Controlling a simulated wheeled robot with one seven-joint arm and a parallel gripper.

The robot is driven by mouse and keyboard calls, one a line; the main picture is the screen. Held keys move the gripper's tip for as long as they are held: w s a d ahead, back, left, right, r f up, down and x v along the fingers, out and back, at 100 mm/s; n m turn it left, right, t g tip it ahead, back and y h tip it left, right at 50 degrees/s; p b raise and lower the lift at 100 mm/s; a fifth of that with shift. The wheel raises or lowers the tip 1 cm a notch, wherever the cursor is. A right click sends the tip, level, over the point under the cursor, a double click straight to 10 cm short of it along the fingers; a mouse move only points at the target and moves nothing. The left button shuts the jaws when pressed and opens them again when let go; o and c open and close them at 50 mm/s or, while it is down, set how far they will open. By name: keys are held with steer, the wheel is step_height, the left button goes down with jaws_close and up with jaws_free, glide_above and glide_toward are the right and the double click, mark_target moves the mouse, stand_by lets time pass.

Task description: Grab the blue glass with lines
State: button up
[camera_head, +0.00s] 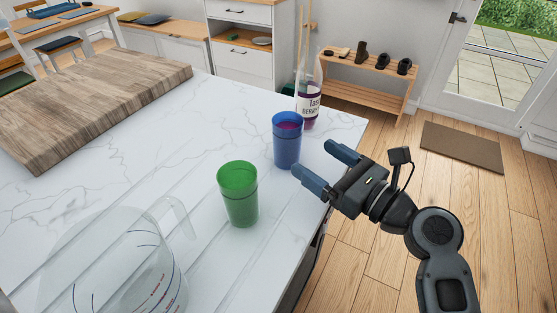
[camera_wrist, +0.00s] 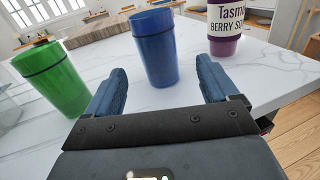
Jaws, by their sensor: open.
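The blue glass (camera_head: 287,141) stands upright on the white marble counter, near its right edge. Dark lines ring it near the rim, and something purple shows inside its top. In the wrist view the blue glass (camera_wrist: 156,47) stands ahead of and between my fingers. My gripper (camera_head: 327,166) is open and empty, just right of the glass in the head view. In the wrist view my gripper (camera_wrist: 162,88) shows both blue fingers spread apart, with the glass beyond the palm.
A green glass (camera_head: 238,194) stands nearer, left of the blue one. A labelled bottle (camera_head: 309,99) stands behind it by the counter edge. A clear measuring jug (camera_head: 120,270) is at front left, a wooden board (camera_head: 90,95) at back left. The counter (camera_head: 200,120) between is clear.

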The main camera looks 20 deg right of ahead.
mark_target(297, 147)
steer(key=shift+w+a, duration=0.15)
steer(key=shift+a, duration=0.1)
steer(key=p+x, duration=0.1)
steer(key=x, duration=0.6)
steer(key=shift+w+a, duration=0.1)
steer(key=shift+w, duration=0.05)
steer(key=c, duration=1.3)
steer(key=shift+r, duration=0.2)
